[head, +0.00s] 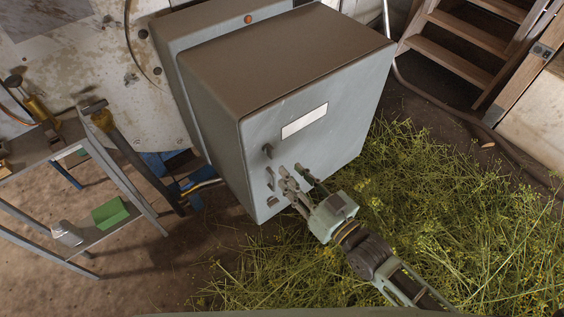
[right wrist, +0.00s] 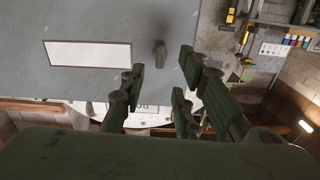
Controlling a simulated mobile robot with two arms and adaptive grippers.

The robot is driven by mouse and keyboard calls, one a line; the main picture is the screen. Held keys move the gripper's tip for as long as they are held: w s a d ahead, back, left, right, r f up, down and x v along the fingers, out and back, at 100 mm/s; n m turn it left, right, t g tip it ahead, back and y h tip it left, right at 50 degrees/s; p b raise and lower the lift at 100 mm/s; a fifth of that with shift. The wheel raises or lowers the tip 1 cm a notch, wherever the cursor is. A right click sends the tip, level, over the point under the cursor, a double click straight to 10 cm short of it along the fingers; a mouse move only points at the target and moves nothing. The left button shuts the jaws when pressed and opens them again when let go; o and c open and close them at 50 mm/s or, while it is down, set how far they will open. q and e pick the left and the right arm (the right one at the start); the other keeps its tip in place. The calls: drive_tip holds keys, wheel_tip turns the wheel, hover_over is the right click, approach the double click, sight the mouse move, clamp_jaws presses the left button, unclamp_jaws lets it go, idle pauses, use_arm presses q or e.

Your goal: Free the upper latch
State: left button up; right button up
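A grey metal cabinet (head: 300,100) has a pale label (head: 304,121) on its front. The upper latch (head: 267,151), a small dark handle, sits near the front's left edge. Another small handle (head: 270,178) is below it. My right gripper (head: 296,180) is open and empty in front of the cabinet, right of the lower fittings and below the upper latch. In the right wrist view, a latch (right wrist: 160,54), seemingly the upper one, shows beyond and between the spread fingers (right wrist: 160,75), apart from them. The lower fittings are not clear there. My left gripper is not in view.
A metal shelf stand (head: 80,240) with a green block (head: 110,213) stands at the left. Cut herbs (head: 440,210) cover the floor at right; wooden steps (head: 465,45) stand behind.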

drive_tip(key=v, duration=0.3)
drive_tip(key=shift+s+d, duration=0.2)
drive_tip(key=shift+s, duration=0.1)
drive_tip(key=s+d+f+m+g+h, duration=0.1)
drive_tip(key=s+d+f+g+h, duration=0.15)
drive_tip(key=d+f, duration=0.75)
drive_tip(key=s+d+f+m+g+h, duration=0.15)
drive_tip(key=f+h, duration=0.25)
drive_tip(key=f, duration=1.4)
drive_tip(key=s+d+f+g+h, duration=0.3)
drive_tip(key=s+d+f+g, duration=0.15)
drive_tip(key=s+f, duration=0.85)
drive_tip(key=s+f+m+g, duration=0.1)
drive_tip(key=s+f, duration=0.3)
drive_tip(key=s, duration=0.5)
drive_tip(key=s+f+g+h, duration=0.1)
drive_tip(key=s+f+g, duration=0.3)
drive_tip(key=s, duration=0.6)
drive_tip(key=shift+d+f+m, duration=0.35)
drive_tip(key=shift+f, duration=0.15)
drive_tip(key=shift+w, duration=0.2)
